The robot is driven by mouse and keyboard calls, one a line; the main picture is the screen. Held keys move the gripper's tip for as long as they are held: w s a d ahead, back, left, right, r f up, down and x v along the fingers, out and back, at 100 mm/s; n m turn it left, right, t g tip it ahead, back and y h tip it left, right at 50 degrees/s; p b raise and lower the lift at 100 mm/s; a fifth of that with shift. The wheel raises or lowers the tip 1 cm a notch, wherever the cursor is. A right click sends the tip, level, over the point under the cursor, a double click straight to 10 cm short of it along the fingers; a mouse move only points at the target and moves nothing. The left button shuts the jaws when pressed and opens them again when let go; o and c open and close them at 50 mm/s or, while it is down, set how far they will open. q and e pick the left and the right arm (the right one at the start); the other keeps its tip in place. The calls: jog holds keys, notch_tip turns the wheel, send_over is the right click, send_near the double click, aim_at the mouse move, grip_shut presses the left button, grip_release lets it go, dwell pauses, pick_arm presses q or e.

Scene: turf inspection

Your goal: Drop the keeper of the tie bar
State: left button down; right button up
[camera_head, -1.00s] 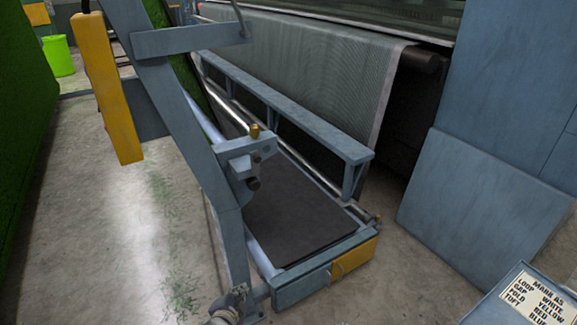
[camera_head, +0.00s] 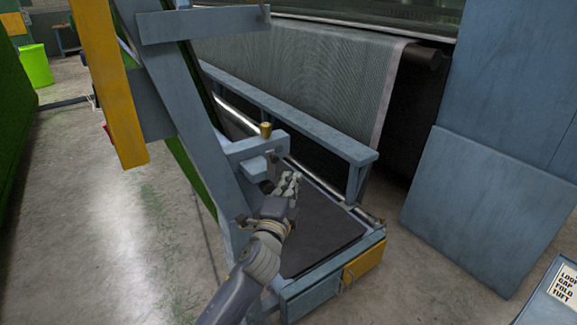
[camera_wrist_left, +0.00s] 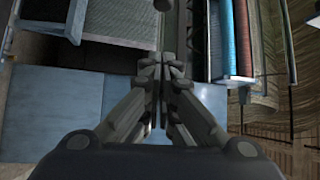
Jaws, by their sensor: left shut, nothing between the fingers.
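A blue-grey bracket (camera_head: 256,147) with a brass knob (camera_head: 265,130) on top sticks out from a slanted blue-grey post (camera_head: 192,118). A dark round knob (camera_head: 266,186) shows below the bracket; I cannot tell for sure which part is the keeper or the tie bar. My left gripper (camera_head: 288,182) is shut and empty, just below and right of the bracket, over a dark platform (camera_head: 325,232). I cannot tell whether it touches the bracket. In the left wrist view its fingers (camera_wrist_left: 161,68) are together, with a dark round end (camera_wrist_left: 162,5) beyond them.
A long blue-grey rail (camera_head: 290,115) runs behind the bracket, before a hanging grey fabric sheet (camera_head: 315,65). A yellow upright (camera_head: 108,85) stands left. A blue-grey panel (camera_head: 490,205) leans at right. Concrete floor (camera_head: 95,220) is open at left.

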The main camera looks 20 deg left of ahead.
aim_at(273, 166)
pick_arm(q)
jog(key=w+r, duration=0.1)
jog(key=w, duration=0.9)
jog(key=s+a, duration=0.1)
jog(key=a+p, duration=0.1)
jog(key=s+a+p, duration=0.1)
jog(key=shift+s+a+f, duration=0.25)
jog(key=shift+s, duration=0.1)
pick_arm(e)
jog(key=shift+a+r, duration=0.2)
jog(key=shift+r, duration=0.4)
jog(key=shift+a+r, duration=0.2)
jog(key=shift+r, duration=0.35)
pick_arm(q)
jog(key=shift+w, duration=0.1)
pick_arm(e)
jog(key=shift+w+d, duration=0.1)
jog(key=shift+d, duration=0.05)
